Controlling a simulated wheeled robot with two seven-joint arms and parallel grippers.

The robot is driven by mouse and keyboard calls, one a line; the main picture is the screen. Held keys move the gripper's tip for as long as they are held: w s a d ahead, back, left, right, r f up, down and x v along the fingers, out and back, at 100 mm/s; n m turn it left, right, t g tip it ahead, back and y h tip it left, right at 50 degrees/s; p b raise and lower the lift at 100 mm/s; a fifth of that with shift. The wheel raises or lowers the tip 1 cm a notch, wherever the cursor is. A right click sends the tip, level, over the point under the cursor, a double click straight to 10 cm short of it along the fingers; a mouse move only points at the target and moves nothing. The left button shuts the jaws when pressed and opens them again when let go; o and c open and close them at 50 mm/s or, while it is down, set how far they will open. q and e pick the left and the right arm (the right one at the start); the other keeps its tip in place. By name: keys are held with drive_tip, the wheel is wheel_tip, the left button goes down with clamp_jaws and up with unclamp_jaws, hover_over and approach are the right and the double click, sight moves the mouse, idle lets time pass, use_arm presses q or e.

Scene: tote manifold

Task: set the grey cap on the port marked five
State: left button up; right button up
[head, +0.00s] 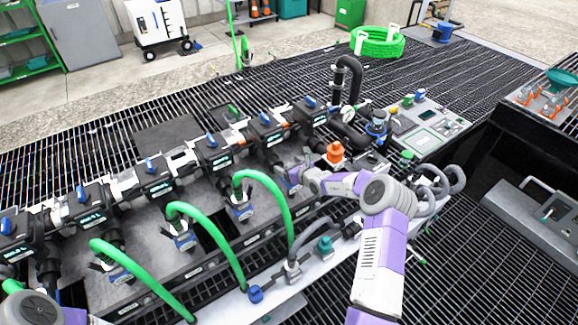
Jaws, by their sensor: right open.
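My right gripper (291,181) is open over the front row of the manifold (160,212), at a front fitting to the right of the green hoses. Its fingers are small and partly merge with the fitting behind them, so I cannot tell whether they touch it. A grey cap-like piece (291,269) sits on the pale front rail, between a blue piece (255,293) and a teal piece (325,245). The port labels are too small to read, so I cannot tell which port is five. Only part of my left arm shows at the lower left; its gripper is out of view.
Several green hoses (273,202) arch from the front ports to the rail. An orange cap (335,153) stands right of my right gripper. A black pipe with a gauge (346,112) rises behind. A control panel (428,125) lies at the right. Open grating surrounds the manifold.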

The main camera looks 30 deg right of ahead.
drive_tip(key=shift+s, duration=0.1)
drive_tip(key=p+v, duration=0.1)
drive_tip(key=v, duration=0.6)
drive_tip(key=shift+s+p, duration=0.2)
drive_tip(key=shift+p, duration=0.2)
drive_tip(key=shift+r, duration=0.15)
